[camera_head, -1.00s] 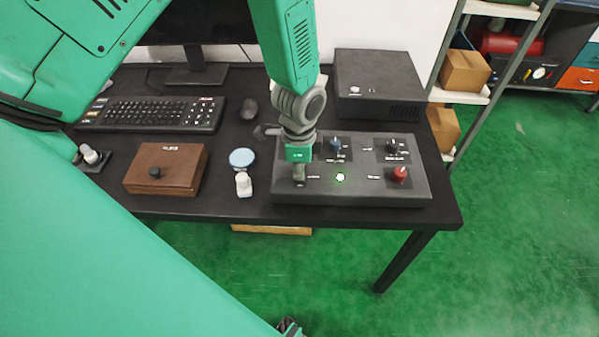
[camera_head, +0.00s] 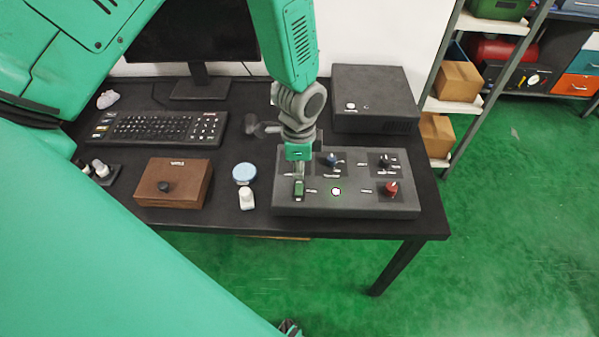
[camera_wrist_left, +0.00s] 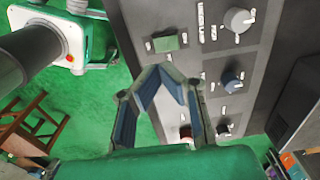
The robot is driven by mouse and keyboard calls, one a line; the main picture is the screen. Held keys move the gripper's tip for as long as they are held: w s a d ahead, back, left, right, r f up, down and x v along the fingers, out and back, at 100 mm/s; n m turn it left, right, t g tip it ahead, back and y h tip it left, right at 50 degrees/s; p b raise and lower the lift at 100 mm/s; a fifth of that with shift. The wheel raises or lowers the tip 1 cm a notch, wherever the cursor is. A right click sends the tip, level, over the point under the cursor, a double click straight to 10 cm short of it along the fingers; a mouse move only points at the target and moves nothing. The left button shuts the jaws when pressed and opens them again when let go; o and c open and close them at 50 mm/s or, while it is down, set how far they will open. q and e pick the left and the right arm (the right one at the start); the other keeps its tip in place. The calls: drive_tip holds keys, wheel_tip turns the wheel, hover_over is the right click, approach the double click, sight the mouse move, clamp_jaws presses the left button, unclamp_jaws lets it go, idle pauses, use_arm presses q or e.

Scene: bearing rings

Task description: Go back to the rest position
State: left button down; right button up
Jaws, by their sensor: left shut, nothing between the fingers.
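My left gripper (camera_head: 299,172) hangs over the left part of the black control panel (camera_head: 360,207) on the desk. Its fingers (camera_wrist_left: 158,80) meet at the tips in the left wrist view, with nothing between them. A green switch (camera_head: 299,190) shows just below the fingertips in the head view. In the left wrist view the switch (camera_wrist_left: 165,42) lies beyond the fingertips, uncovered. I cannot tell the exact gap between them. The panel also carries a round white button (camera_head: 336,191), a blue knob (camera_head: 332,159), a black knob (camera_head: 386,160) and a red knob (camera_head: 391,188).
A brown wooden box (camera_head: 173,184), a light blue round piece (camera_head: 244,173) and a white piece (camera_head: 247,199) stand left of the panel. A keyboard (camera_head: 158,128), a monitor (camera_head: 190,30) and a black box (camera_head: 374,97) are behind. Shelves stand at right; the floor before them is clear.

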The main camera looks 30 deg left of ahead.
use_arm(q)
drive_tip(key=shift+d, duration=0.1)
idle(0.4)
drive_tip(key=s+f+n+b, duration=0.1)
drive_tip(key=s+f, duration=0.2)
drive_tip(key=s+f+n+b, duration=0.2)
drive_tip(key=s+f, duration=0.2)
drive_tip(key=s+f+n+b, duration=0.1)
drive_tip(key=s+f, duration=0.2)
drive_tip(key=shift+s+f+n, duration=0.35)
drive_tip(key=shift+n, duration=0.05)
drive_tip(key=s+a+f+n+b, duration=0.1)
drive_tip(key=s+f+n+b, duration=0.3)
drive_tip(key=s, duration=0.8)
drive_tip(key=shift+a+f+n+t, duration=0.25)
drive_tip(key=shift+f+n, duration=0.2)
drive_tip(key=shift+n, duration=0.65)
drive_tip(key=shift+w, duration=0.15)
